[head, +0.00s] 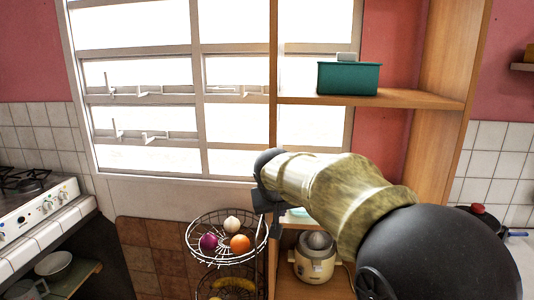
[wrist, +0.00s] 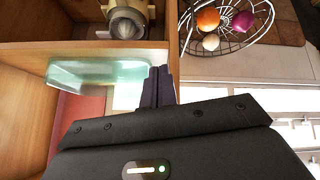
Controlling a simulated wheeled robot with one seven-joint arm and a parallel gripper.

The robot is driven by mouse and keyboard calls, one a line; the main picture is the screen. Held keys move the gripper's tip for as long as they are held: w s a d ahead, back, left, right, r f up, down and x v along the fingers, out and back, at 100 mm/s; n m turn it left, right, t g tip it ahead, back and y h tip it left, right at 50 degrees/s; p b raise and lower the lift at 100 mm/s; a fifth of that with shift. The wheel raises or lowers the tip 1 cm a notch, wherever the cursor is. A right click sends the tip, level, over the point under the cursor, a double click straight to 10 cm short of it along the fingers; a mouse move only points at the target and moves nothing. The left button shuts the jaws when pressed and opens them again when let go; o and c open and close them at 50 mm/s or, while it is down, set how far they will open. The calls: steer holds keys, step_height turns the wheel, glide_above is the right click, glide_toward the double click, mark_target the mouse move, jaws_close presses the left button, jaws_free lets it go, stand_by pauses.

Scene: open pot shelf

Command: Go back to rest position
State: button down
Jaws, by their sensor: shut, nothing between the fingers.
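My gripper (wrist: 158,86) is shut and empty in the wrist view, its dark fingers pressed together. In the head view my gripper (head: 266,199) is a dark shape at the front of the wooden shelf (head: 448,100), above and right of the wire basket. A pale green glass dish (wrist: 95,78) lies on the shelf close beside the fingers in the wrist view. In the head view only a sliver of the dish (head: 299,213) shows, the rest hidden behind my arm. I cannot tell whether the fingers touch it.
A teal box (head: 348,79) stands on the upper shelf board. A cream juicer (head: 317,258) stands on a lower level. A wire basket (head: 211,252) holds an onion, an orange and a white bulb. A stove (head: 38,215) is at the left. The window side is clear.

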steer(key=s+d+f+m+g, duration=0.1)
steer(key=s+d+f+g, duration=0.1)
steer(key=s+d+f, duration=0.35)
steer(key=s+d+f+g+y, duration=0.1)
steer(key=s+d+f, duration=0.2)
steer(key=s+f, duration=0.55)
steer(key=s+d+f+m+g, duration=0.1)
steer(key=s+d+f+g, duration=0.1)
steer(key=s+d+f, duration=0.4)
steer(key=a+p+v, duration=0.2)
steer(key=p+v, duration=1)
steer(key=p, duration=0.1)
steer(key=shift+a, duration=0.15)
